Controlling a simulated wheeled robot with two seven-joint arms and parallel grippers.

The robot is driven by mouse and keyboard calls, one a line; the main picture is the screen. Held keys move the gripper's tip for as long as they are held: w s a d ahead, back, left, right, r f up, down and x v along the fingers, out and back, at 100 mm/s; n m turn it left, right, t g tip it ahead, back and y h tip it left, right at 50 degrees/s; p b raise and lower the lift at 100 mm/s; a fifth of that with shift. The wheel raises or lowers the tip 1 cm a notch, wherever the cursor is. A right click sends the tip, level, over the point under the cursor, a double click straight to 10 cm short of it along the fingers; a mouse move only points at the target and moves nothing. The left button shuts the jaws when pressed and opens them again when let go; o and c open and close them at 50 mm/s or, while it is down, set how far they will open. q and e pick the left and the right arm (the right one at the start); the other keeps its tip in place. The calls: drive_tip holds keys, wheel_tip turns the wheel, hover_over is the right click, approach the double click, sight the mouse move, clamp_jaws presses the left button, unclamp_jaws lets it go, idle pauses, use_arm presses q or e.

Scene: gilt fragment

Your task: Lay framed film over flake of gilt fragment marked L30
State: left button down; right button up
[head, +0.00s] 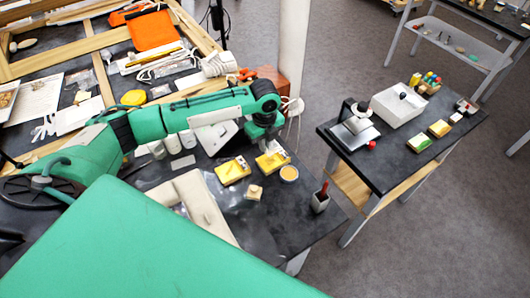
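Two yellow pads with small pale pieces and labels lie on the dark table: one on the left (232,171) and one on the right (272,161). The marking L30 is too small to read, so I cannot tell which fragment carries it. My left gripper (268,146) points down just above the back of the right pad. Its fingers are small and partly hidden by the wrist, so I cannot tell whether they are open or hold anything. I cannot make out a framed film clearly. My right gripper is not in view.
A side table (390,165) stands right across a floor gap. A white post (292,45) rises behind.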

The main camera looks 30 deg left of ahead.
sight(265, 164)
use_arm(q)
wheel_tip(265, 164, down, 2)
drive_tip(key=shift+f, duration=0.1)
drive_tip(key=shift+s+f+p, duration=0.1)
drive_tip(key=shift+f+p, duration=0.2)
drive_tip(key=shift+f, duration=0.25)
wheel_tip(265, 164, down, 3)
drive_tip(key=shift+f+p, duration=0.2)
drive_tip(key=shift+p, duration=0.25)
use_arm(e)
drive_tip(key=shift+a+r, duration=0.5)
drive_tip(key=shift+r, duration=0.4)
use_arm(q)
drive_tip(key=shift+f, duration=0.2)
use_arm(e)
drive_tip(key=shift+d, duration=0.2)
use_arm(q)
drive_tip(key=c, duration=1.6)
unclamp_jaws()
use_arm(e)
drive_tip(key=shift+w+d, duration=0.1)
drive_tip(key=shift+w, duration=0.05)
